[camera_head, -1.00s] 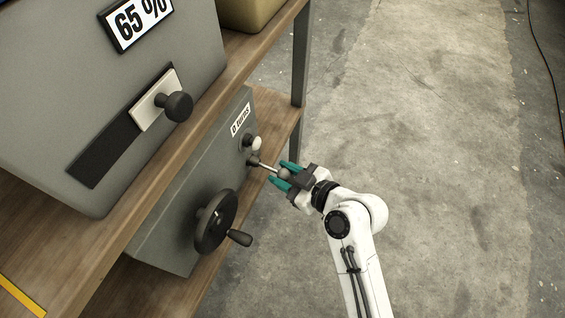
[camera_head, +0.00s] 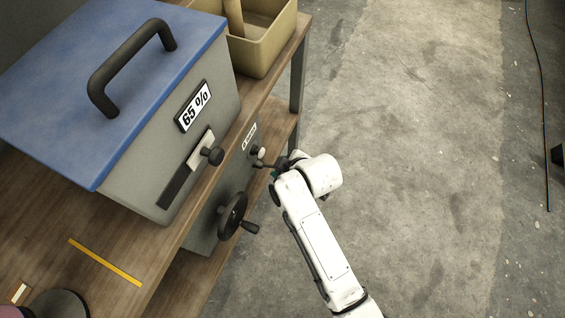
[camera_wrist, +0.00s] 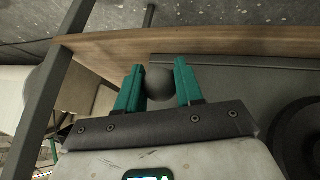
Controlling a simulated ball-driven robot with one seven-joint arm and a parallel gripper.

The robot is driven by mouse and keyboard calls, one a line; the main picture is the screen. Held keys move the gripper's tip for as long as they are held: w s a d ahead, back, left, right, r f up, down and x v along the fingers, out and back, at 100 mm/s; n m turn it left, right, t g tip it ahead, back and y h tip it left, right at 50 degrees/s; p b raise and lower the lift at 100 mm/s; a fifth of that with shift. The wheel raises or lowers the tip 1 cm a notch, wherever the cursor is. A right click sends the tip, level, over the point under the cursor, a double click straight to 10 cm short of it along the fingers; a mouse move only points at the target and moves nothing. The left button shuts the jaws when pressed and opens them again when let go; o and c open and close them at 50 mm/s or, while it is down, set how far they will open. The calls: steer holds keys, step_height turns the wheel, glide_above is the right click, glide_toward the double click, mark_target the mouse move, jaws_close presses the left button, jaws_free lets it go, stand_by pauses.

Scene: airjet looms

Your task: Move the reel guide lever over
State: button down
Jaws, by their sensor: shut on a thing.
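The reel guide lever (camera_head: 266,164) sticks out of the front of the grey box on the lower shelf, beside a small white knob (camera_head: 262,152). In the wrist view its dark ball end (camera_wrist: 158,84) sits between the two green fingers of my gripper (camera_wrist: 159,72). My gripper is shut on this ball. In the head view my gripper (camera_head: 279,171) is at the outer end of the lever, mostly hidden by my own wrist.
A black handwheel (camera_head: 232,216) with a crank handle is on the same box, below the lever. A blue-lidded box (camera_head: 110,75) with a slider knob (camera_head: 213,155) and a tan bin (camera_head: 268,45) stand on the shelf above.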

steer(key=shift+w+r+h+p, duration=0.1)
steer(key=shift+r+h+p, duration=0.05)
steer(key=shift+h+p, duration=0.2)
stand_by(0.3)
steer(key=c, duration=1)
jaws_free()
steer(key=shift+a, duration=0.1)
steer(key=p+v, duration=0.2)
steer(key=v, duration=0.8)
steer(key=shift+d+r, duration=0.2)
steer(key=shift+r, duration=0.15)
steer(key=s+d+m+g+h+p, duration=0.1)
steer(key=s+d+m, duration=0.3)
steer(key=s+d, duration=0.3)
steer(key=s+d+r+m+g+h+p, duration=0.1)
steer(key=s+d+m, duration=0.4)
steer(key=d, duration=0.5)
steer(key=s+d+m+g+h, duration=0.2)
steer(key=s+d+m, duration=0.3)
steer(key=s+d, duration=0.4)
steer(key=shift+s+d+r+p, duration=0.2)
steer(key=shift+s+r+p, duration=0.2)
steer(key=shift+s, duration=0.15)
